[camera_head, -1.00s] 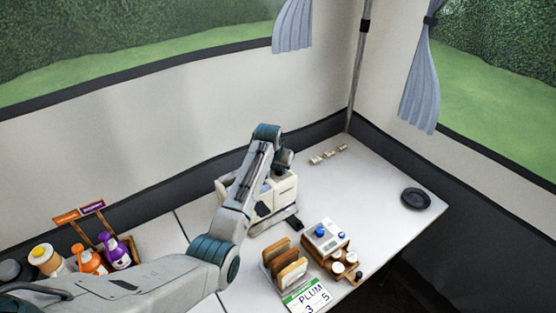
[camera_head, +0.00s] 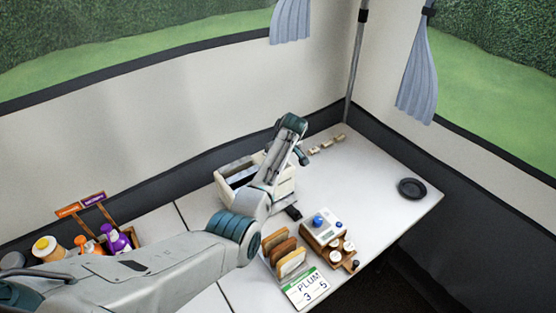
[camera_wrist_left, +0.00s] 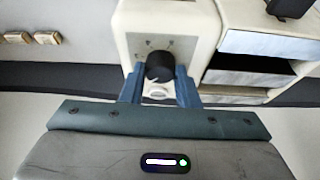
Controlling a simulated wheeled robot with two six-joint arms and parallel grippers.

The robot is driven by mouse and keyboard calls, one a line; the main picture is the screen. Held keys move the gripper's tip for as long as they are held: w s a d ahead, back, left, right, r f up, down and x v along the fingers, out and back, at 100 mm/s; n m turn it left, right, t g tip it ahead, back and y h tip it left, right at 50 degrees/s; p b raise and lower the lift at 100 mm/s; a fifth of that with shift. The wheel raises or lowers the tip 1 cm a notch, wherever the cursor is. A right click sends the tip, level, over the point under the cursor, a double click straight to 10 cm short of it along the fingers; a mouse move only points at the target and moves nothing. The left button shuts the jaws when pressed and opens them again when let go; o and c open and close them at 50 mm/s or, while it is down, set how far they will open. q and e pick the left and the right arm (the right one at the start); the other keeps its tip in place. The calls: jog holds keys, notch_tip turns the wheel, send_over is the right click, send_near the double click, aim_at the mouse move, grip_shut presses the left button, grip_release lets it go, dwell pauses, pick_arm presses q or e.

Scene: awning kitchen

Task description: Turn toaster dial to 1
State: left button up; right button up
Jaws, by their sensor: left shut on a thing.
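The cream toaster (camera_head: 229,178) stands near the back wall on the white table, partly hidden by my left arm in the head view. In the left wrist view the toaster (camera_wrist_left: 205,22) shows a pale front panel with a black round dial (camera_wrist_left: 159,66). My left gripper (camera_wrist_left: 159,88) is shut on the dial, with a blue finger on each side of it. The number the dial points to cannot be read. In the head view the fingertips and dial are hidden behind my arm. My right gripper is not in view.
Several beige blocks (camera_head: 327,144) lie toward the back right. A black round plate (camera_head: 411,188) sits at the right. A toast rack (camera_head: 283,252), a PLUM card (camera_head: 306,288) and a wooden stand (camera_head: 333,252) are in front. Bottles (camera_head: 118,240) stand at the left.

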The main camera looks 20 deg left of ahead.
pick_arm(q)
jog(key=n+b, duration=0.1)
jog(key=n, duration=0.1)
jog(key=n+g+y+b, duration=0.1)
jog(key=n+b, duration=0.1)
jog(key=shift+w+f+n, duration=0.1)
jog(key=shift+w+n, duration=0.1)
jog(key=shift+n, duration=0.1)
jog(key=n+g+b, duration=0.1)
jog(key=n+b, duration=0.2)
jog(key=b, duration=0.1)
jog(key=shift+n+g, duration=0.3)
jog(key=shift+g, duration=0.1)
jog(key=shift+w+n+b, duration=0.1)
jog(key=shift+n+b, duration=0.5)
jog(key=shift+b, duration=0.05)
jog(key=shift+r+g, duration=0.2)
jog(key=shift+g, duration=0.1)
jog(key=o, duration=1)
jog(key=shift+f, duration=0.1)
jog(key=shift+d, duration=0.1)
